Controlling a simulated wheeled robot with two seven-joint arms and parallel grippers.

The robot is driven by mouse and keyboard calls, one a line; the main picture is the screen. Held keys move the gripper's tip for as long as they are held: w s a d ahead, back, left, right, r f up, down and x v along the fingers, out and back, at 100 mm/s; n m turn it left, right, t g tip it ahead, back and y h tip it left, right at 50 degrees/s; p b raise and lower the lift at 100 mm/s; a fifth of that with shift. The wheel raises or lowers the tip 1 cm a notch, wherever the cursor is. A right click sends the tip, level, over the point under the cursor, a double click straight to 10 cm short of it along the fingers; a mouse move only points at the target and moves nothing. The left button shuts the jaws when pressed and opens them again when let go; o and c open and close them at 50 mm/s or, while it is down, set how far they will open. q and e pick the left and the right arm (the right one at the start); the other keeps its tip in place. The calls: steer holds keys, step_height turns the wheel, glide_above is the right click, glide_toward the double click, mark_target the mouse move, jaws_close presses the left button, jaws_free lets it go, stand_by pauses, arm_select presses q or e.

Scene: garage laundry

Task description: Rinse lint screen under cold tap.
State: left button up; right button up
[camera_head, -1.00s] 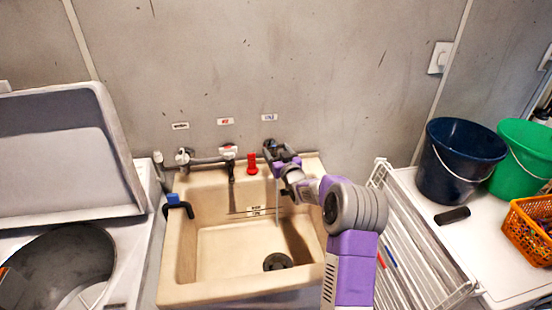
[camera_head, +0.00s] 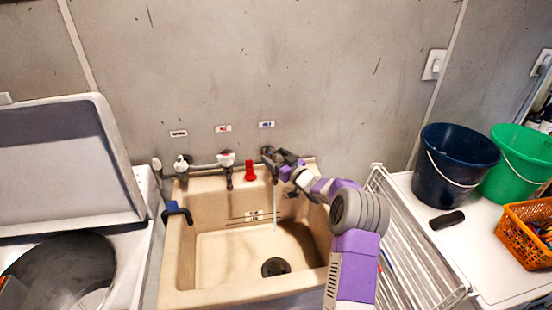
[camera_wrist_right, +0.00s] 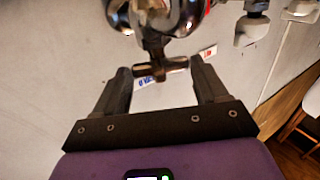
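The rightmost tap (camera_head: 267,152), under a blue-lettered label, stands at the back right of the beige sink (camera_head: 172,262). A thin water stream (camera_head: 275,208) falls into the basin near the drain. My right gripper (camera_head: 284,158) is at this tap. In the right wrist view, its two dark fingers (camera_wrist_right: 163,88) are apart, with the tap's dark cross handle (camera_wrist_right: 160,68) at the gap between their tips. I cannot tell whether they touch it. I cannot make out the lint screen in either view. My left gripper is not in view.
Two other taps (camera_head: 227,160) (camera_head: 182,163) and a red object (camera_head: 249,171) are along the sink's back. A blue-and-black item (camera_head: 176,211) hangs on the left rim. A white rack (camera_head: 412,262) stands right, beside buckets (camera_head: 455,165) (camera_head: 524,165) and an orange basket (camera_head: 520,240).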

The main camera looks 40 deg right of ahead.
steer(key=o, duration=0.4)
steer(key=shift+s+a+p, duration=0.1)
steer(key=shift+s+p, duration=0.2)
steer(key=shift+s, duration=3.5)
